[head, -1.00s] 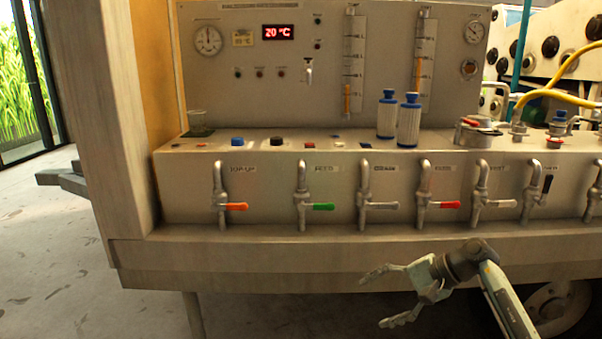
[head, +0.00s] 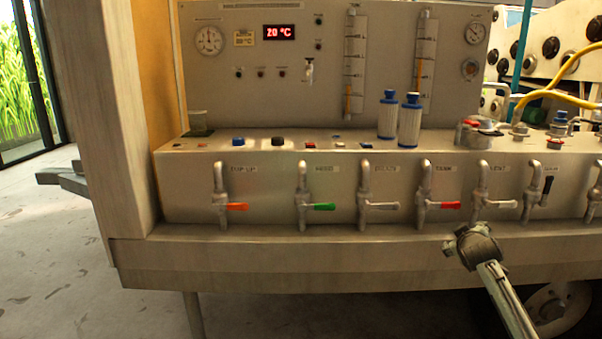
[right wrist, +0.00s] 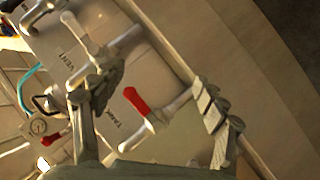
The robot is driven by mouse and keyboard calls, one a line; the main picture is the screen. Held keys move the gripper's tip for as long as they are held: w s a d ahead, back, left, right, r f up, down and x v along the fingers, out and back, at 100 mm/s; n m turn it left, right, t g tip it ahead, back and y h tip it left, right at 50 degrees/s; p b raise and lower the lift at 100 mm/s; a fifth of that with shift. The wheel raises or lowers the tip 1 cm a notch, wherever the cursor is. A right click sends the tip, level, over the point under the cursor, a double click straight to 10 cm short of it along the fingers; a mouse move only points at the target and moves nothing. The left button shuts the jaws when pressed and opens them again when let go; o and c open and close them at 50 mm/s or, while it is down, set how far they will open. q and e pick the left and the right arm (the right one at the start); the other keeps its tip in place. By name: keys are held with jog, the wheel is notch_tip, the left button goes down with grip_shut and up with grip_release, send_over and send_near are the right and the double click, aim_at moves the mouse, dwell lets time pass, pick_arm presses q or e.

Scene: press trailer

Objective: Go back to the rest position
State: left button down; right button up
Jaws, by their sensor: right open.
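My right gripper (head: 472,238) is in front of the trailer's front ledge in the head view, just below the taps labelled TANK and VENT. Its fingers point away from the head camera and are hard to make out there. In the right wrist view my right gripper (right wrist: 150,95) is open, its two fingers spread wide with nothing held between them. The red-handled TANK tap (head: 450,205) is seen between the fingers in the wrist view, where its red lever (right wrist: 136,101) shows; I cannot tell any contact. My left gripper is not in view.
A row of taps with orange (head: 237,207), green (head: 324,207) and grey levers lines the panel. Two blue-capped bottles (head: 409,122) stand on the shelf above. The wooden ledge (head: 300,252) juts out below the taps. The floor (head: 60,270) at left is clear.

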jog(key=s+a+f+m+g+y, duration=0.1)
jog(key=s+a+f+g, duration=0.25)
jog(key=s+f, duration=0.7)
jog(key=s+a+f+m+g+y, duration=0.2)
jog(key=s+a+f, duration=0.4)
jog(key=f, duration=0.8)
jog(key=s+a+f+g, duration=0.1)
jog(key=s+f, duration=0.3)
jog(key=s, duration=0.6)
jog(key=s+a+f+g, duration=0.1)
jog(key=s+a+f, duration=0.1)
jog(key=s+f, duration=0.3)
jog(key=s+a+f+g+y, duration=0.1)
jog(key=s+f, duration=0.3)
jog(key=s, duration=1)
jog(key=shift+s+a+f+n+g, duration=0.25)
jog(key=shift+s+a+n+g, duration=0.1)
jog(key=shift+a, duration=0.5)
